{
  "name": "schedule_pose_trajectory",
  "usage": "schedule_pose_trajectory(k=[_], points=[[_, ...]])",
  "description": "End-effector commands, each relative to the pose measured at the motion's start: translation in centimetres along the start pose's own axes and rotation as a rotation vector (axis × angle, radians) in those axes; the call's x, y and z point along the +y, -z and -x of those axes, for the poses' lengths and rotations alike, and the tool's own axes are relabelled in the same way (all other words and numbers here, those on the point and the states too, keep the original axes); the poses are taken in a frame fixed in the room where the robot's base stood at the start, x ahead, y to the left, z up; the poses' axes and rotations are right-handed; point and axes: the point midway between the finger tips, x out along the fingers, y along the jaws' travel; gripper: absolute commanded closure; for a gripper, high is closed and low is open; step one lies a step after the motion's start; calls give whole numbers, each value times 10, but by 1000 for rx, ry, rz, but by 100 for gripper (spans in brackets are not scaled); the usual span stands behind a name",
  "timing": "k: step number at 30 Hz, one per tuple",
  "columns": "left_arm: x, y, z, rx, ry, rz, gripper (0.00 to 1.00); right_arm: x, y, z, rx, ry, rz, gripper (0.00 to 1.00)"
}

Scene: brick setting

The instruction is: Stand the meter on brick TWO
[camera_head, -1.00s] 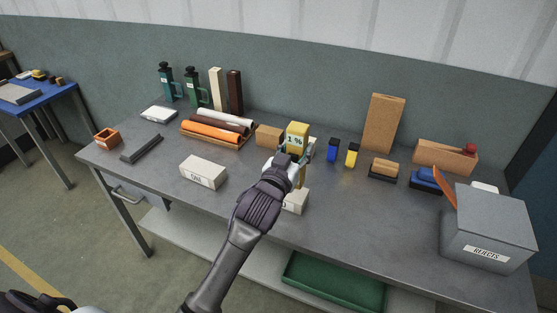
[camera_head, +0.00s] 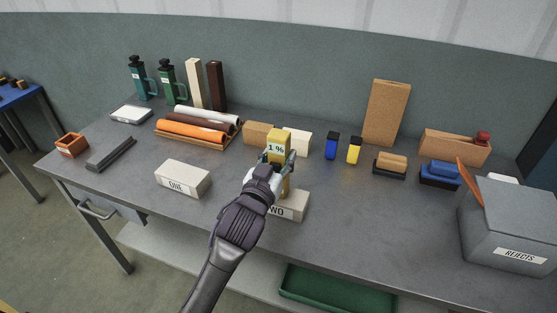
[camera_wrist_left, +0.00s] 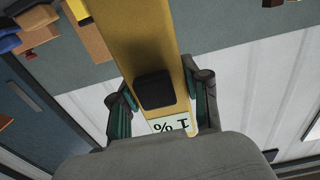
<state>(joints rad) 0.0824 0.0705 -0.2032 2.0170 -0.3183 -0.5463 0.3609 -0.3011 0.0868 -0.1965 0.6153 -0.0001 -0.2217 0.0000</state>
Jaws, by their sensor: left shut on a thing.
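The meter (camera_head: 279,139) is a tall yellow device with a white display reading "1 %". My left gripper (camera_head: 277,160) is shut on it and holds it roughly upright. In the left wrist view the meter (camera_wrist_left: 135,40) runs between the two fingers (camera_wrist_left: 162,100), with a black block on its face. Brick TWO (camera_head: 291,207), a pale block with a "TWO" label, lies just below the meter, its left part hidden by my arm. The meter's lower end appears at its back top edge; I cannot tell whether they touch. My right gripper is not in view.
Brick ONE (camera_head: 183,179) lies to the left. Behind the meter are a tan block (camera_head: 259,133) and a cream block (camera_head: 298,142). Blue (camera_head: 331,147) and yellow (camera_head: 354,151) small items stand to the right. A grey REJECTS bin (camera_head: 510,225) is at far right. The table front is clear.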

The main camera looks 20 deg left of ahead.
Motion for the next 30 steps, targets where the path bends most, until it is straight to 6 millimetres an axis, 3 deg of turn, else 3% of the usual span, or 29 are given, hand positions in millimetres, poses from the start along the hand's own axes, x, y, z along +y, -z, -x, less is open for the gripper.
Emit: schedule_pose_trajectory(k=[3,8,9,12,24,30], points=[[0,0,0,-3,0,0,97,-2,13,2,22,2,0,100],[0,-4,0,-3,1,1,97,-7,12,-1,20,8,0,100],[0,-4,0,-5,1,0,47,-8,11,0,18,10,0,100],[0,-4,0,-4,1,0,30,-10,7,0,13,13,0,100],[0,2,1,-3,0,-1,28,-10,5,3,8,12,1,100],[0,-2,35,-6,1,1,28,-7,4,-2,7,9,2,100]])
